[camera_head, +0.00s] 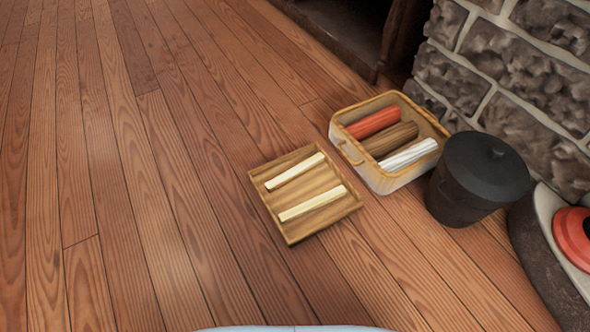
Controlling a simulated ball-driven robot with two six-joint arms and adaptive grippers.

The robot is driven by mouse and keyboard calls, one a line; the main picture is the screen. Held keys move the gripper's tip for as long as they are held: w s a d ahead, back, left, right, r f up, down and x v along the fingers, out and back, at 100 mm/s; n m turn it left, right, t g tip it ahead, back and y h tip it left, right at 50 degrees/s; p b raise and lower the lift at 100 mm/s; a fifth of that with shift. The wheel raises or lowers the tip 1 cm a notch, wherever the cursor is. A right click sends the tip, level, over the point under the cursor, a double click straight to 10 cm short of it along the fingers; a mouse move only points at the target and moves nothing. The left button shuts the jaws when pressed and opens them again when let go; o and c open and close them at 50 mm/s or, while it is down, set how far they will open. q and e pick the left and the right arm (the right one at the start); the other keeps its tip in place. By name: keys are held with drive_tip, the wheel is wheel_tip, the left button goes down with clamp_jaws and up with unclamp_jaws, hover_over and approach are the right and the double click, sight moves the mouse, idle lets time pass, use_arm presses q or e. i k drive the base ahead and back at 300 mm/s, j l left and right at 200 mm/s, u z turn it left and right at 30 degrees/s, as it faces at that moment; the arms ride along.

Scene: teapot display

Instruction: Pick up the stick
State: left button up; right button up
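Two pale wooden sticks lie in a shallow wooden tray on the floor: an upper stick (295,171) and a lower stick (312,204). They lie roughly parallel, apart from each other. The tray (300,236) stands left of a wooden box (346,152). Inside the box lie a red roll (373,122), a brown roll (391,139) and a white roll (408,155), side by side. Neither of my grippers is in view.
A black lidded pot (478,180) stands right of the box. A stone wall (520,70) rises behind it. A red-topped object (574,238) on a pale surface is cut off at the right edge. The wooden floor (110,180) is clear across the left.

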sight(289, 176)
drive_tip(key=i+j+z, duration=0.1)
drive_tip(key=j, duration=0.25)
drive_tip(key=i+j+z, duration=0.1)
drive_tip(key=i+j, duration=0.4)
drive_tip(key=j, duration=0.3)
drive_tip(key=l+z, duration=0.05)
